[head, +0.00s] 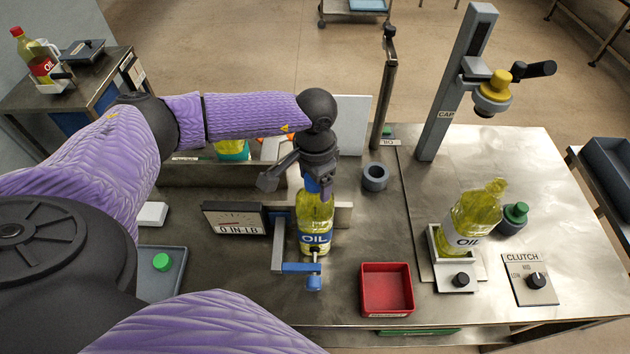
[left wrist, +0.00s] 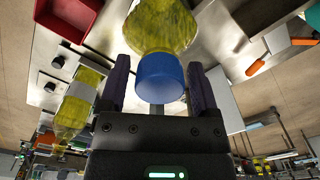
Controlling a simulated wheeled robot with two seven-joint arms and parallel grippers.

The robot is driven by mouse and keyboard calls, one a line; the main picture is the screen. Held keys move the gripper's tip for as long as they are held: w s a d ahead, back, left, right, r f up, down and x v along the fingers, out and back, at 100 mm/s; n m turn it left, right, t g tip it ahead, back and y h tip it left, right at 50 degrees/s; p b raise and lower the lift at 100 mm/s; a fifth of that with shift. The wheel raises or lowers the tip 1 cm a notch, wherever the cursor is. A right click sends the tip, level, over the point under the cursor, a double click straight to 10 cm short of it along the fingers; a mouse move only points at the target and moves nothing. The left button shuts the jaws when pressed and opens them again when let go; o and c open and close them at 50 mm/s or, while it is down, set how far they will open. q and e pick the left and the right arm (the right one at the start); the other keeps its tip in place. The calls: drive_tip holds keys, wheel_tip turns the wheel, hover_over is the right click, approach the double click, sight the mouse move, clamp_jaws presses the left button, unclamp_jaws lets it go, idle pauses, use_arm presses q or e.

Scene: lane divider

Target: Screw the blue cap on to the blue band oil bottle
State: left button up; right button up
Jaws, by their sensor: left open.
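The blue band oil bottle (head: 316,222) stands upright in a clamp with a blue handle (head: 302,268), near the middle of the bench. The blue cap (left wrist: 160,78) sits at the top of its neck; I cannot tell how tightly it is seated. In the head view the cap (head: 312,185) is mostly hidden by my left gripper (head: 318,186), which is above the bottle. In the left wrist view my left gripper's (left wrist: 160,88) two fingers stand open on either side of the cap, with small gaps. My right gripper is not in view.
A torque display (head: 237,218) reading "0 IN-LB" is left of the bottle. A red bin (head: 386,290) lies right of the clamp. A second oil bottle (head: 472,218) stands in a holder by the capping post (head: 455,85). A green cap (head: 162,262) lies on a grey tray. A clutch dial (head: 533,280) is at the right.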

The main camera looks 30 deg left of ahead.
use_arm(q)
drive_tip(key=n, duration=0.4)
drive_tip(key=shift+n, duration=0.3)
drive_tip(key=n, duration=0.6)
drive_tip(key=c, duration=0.8)
drive_tip(key=m, duration=0.5)
drive_tip(key=shift+m, duration=0.3)
drive_tip(key=m, duration=0.6)
drive_tip(key=o, duration=0.8)
